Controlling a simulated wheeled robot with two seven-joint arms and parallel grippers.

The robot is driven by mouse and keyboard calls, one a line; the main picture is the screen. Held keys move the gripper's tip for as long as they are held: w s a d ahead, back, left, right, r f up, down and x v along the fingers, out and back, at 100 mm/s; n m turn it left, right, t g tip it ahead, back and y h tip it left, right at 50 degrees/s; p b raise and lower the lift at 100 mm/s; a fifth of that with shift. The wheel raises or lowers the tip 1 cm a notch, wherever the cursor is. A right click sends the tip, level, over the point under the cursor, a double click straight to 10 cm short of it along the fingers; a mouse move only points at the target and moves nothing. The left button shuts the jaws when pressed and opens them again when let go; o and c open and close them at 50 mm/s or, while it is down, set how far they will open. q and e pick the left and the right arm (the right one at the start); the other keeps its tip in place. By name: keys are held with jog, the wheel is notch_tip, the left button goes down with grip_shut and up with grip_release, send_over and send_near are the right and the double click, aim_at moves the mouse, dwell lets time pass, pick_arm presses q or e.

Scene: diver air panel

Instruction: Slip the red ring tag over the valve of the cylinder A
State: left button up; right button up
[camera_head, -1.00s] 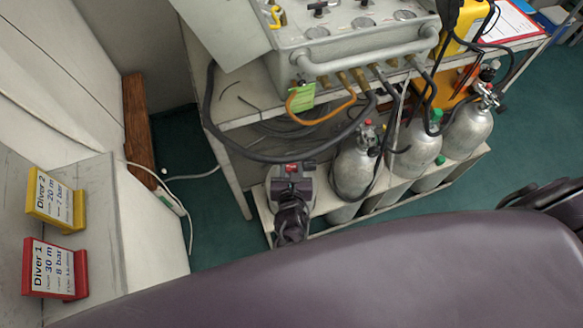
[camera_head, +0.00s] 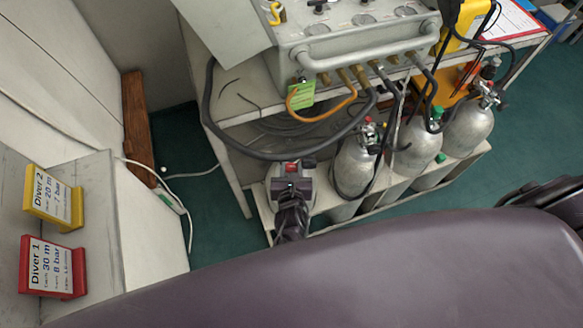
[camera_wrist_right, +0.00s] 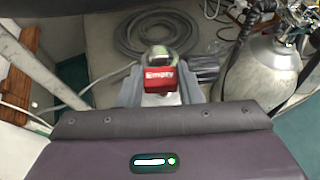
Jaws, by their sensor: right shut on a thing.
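My right gripper (camera_head: 292,168) is at the left end of the cylinder rack. It is shut on the red tag (camera_wrist_right: 160,79), which reads "Empty" in the right wrist view. A rounded, shiny metal shape shows just beyond the tag; I cannot tell whether it is the tag's ring or a valve. Several silver cylinders stand in the rack. The nearest fully visible one (camera_head: 353,168) is right of the gripper and also shows in the right wrist view (camera_wrist_right: 262,75). No letter is readable, so I cannot tell which is cylinder A. My left gripper is not in view.
The grey air panel (camera_head: 355,50) with its hoses sits on the bench above the cylinders. A black hose (camera_head: 215,120) loops down near the gripper. Yellow (camera_head: 52,197) and red (camera_head: 52,268) diver signs stand at left. Green floor (camera_head: 205,240) is clear left of the rack.

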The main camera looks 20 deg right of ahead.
jog(key=shift+p, duration=0.35)
jog(key=shift+f+b, duration=0.3)
jog(key=shift+f, duration=0.15)
dwell(0.8)
jog(key=o, duration=1)
jog(key=shift+o, duration=0.2)
jog(key=shift+s, duration=0.1)
jog(key=v, duration=0.7)
jog(key=shift+s+a+r+p, duration=0.2)
jog(key=shift+s+p, duration=0.05)
jog(key=shift+p, duration=0.05)
